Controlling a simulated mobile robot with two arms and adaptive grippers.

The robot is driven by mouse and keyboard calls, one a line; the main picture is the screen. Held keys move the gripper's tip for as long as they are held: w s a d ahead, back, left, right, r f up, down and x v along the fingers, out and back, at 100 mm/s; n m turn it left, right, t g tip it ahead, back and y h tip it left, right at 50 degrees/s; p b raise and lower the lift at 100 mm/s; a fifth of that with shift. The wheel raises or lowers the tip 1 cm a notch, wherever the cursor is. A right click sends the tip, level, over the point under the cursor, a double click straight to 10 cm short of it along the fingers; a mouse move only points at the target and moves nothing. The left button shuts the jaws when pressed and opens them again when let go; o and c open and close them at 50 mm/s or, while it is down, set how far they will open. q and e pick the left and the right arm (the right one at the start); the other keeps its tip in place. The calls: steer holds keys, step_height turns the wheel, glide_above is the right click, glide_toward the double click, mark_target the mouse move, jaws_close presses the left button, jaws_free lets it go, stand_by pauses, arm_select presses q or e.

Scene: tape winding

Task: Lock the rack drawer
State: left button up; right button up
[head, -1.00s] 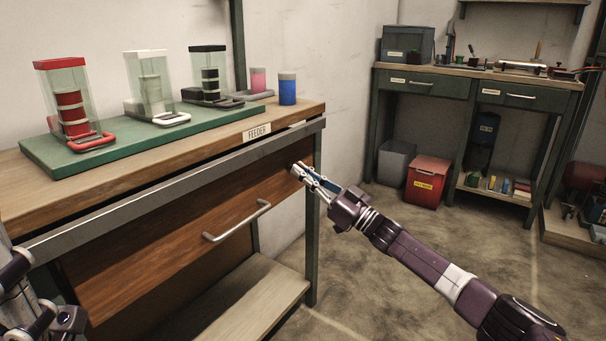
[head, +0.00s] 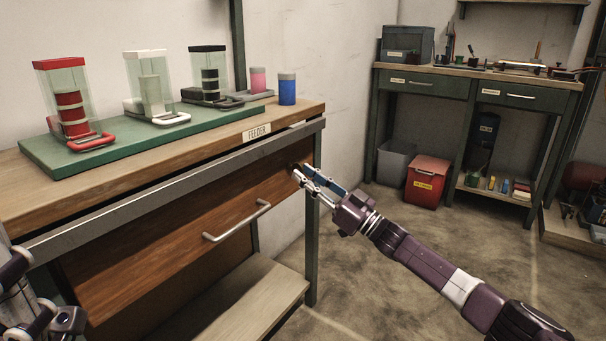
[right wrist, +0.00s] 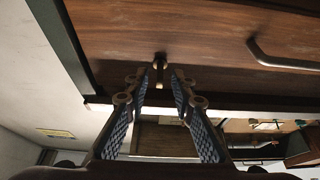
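The rack drawer (head: 160,250) has a brown wooden front with a metal bar handle (head: 237,221). It sits under the bench's grey front edge and looks shut. A small metal lock knob (right wrist: 160,62) stands out from the drawer front in the right wrist view. My right gripper (head: 300,170) is at the drawer's right end, right of the handle. In the right wrist view my right gripper (right wrist: 160,78) is open, its two fingertips apart with the knob between and just beyond them. In the head view the knob is hidden by the fingers. Parts of my left arm show at the lower left.
The bench top (head: 290,112) bears a green board (head: 50,160) with several clear spool holders, and a blue cylinder (head: 287,88). A lower shelf (head: 250,300) is under the drawer. A red bin (head: 427,180) stands by the back bench. The floor right of the bench is clear.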

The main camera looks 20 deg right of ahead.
steer(key=v, duration=1)
steer(key=shift+d, duration=0.2)
steer(key=shift+s+f, duration=0.15)
steer(key=shift+f, duration=0.05)
